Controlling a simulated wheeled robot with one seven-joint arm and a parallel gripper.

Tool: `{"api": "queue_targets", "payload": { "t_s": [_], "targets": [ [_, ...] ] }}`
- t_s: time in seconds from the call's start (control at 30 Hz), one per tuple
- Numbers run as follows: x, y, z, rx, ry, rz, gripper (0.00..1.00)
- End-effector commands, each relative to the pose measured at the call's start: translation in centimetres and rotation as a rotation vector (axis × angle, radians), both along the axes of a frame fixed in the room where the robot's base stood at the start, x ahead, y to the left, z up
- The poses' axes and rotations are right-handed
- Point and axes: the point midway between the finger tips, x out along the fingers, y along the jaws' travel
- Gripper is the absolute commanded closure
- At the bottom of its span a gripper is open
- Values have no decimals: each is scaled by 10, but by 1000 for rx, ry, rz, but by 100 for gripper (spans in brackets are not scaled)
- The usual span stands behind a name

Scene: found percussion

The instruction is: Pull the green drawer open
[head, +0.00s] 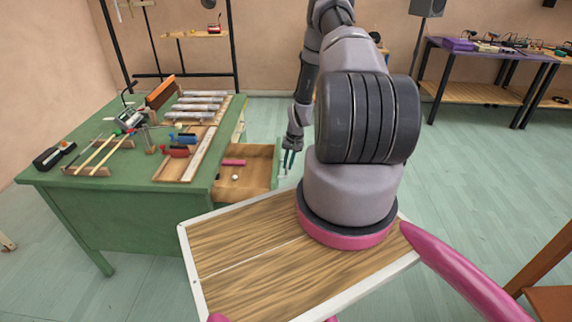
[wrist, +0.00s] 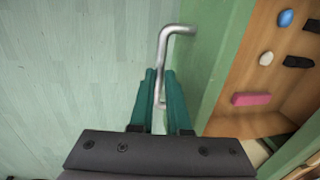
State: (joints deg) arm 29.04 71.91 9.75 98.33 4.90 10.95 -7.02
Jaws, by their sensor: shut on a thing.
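The green drawer (head: 283,172) stands out from the right side of the green table (head: 130,215) in the head view, with its wooden inside showing. Its green front (wrist: 212,55) also shows in the wrist view. A bent silver bar handle (wrist: 163,48) stands off that front. My gripper (wrist: 161,85) is shut on the handle, with a teal finger on each side of the bar. In the head view my gripper (head: 289,160) is small, at the drawer's front.
In the drawer lie a pink block (wrist: 252,99), a blue piece (wrist: 286,18), a white ball (wrist: 266,58) and dark pieces (wrist: 298,62). Metal bars (head: 200,100) and tools lie on the table. Clear floor (head: 490,160) lies to the right. A wooden chair (head: 548,275) is at the lower right.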

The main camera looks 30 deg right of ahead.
Motion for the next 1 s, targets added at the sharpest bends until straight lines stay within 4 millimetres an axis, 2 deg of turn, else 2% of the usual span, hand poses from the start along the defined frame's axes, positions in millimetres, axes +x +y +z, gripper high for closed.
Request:
{"api": "queue_targets", "payload": {
  "t_s": [0.13,0.17,0.2,0.57,0.67,1.0],
  "targets": [
    [1,0,1,0,-1,0,100],
    [1,0,1,0,-1,0,78],
    [1,0,1,0,-1,0,73],
    [1,-1,5,0,-1,0,73],
    [0,-3,17,-1,-3,-1,73],
    [-6,-14,83,-2,-3,-1,73]
  ]
}}
